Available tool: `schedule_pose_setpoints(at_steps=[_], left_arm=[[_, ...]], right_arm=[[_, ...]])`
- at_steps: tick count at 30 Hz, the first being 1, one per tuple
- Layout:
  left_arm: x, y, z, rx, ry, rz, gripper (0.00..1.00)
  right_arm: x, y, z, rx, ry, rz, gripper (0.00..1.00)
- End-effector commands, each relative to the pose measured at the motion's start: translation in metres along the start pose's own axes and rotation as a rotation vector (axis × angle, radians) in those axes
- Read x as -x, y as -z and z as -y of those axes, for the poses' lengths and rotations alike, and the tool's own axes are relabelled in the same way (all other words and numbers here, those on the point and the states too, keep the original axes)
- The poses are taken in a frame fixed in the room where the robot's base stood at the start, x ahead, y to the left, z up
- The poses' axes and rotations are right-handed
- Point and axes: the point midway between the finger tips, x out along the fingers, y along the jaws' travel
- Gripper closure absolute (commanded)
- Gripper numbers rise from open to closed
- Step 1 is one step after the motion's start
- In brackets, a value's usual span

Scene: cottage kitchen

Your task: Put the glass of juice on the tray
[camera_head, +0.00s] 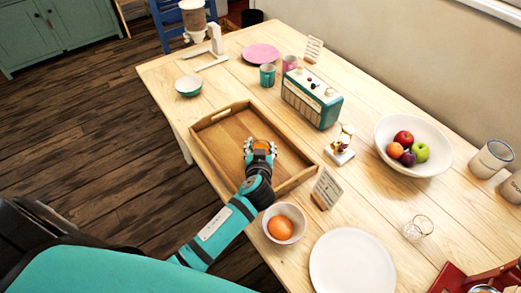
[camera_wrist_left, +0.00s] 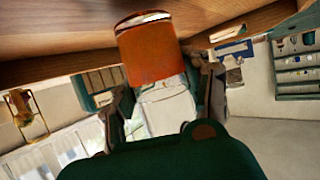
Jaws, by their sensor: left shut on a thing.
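The glass of juice shows orange in the wrist view (camera_wrist_left: 150,55), between the two fingers of my left gripper (camera_head: 261,149). In the head view only a small orange part of the glass (camera_head: 262,144) shows; the fingers hide the rest. My left gripper is shut on the glass, over the near right part of the tray's floor. The wooden tray (camera_head: 213,142) has raised walls and lies on the table. I cannot tell whether the glass touches its floor. My right gripper is not in view.
A white plate (camera_head: 351,264) and a fruit bowl (camera_head: 413,146) are to the right. The tray's far left floor is clear.

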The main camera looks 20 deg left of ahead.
Motion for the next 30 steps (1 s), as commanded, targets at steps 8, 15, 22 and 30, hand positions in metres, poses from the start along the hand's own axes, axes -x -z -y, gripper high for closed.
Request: schedule_pose_setpoints(at_steps=[8, 15, 22, 30], left_arm=[[-0.005, -0.011, 0.0, 0.0, -0.001, -0.004, 0.92], [-0.006, -0.014, 0.0, 0.001, -0.001, -0.003, 0.92], [-0.006, -0.014, 0.0, -0.001, -0.001, -0.001, 0.26], [-0.005, -0.013, 0.0, -0.001, -0.001, -0.001, 0.26]], right_arm=[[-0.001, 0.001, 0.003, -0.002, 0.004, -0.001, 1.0], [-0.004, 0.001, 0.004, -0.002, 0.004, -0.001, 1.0], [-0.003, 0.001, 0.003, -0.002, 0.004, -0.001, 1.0], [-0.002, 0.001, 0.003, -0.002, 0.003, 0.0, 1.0]])
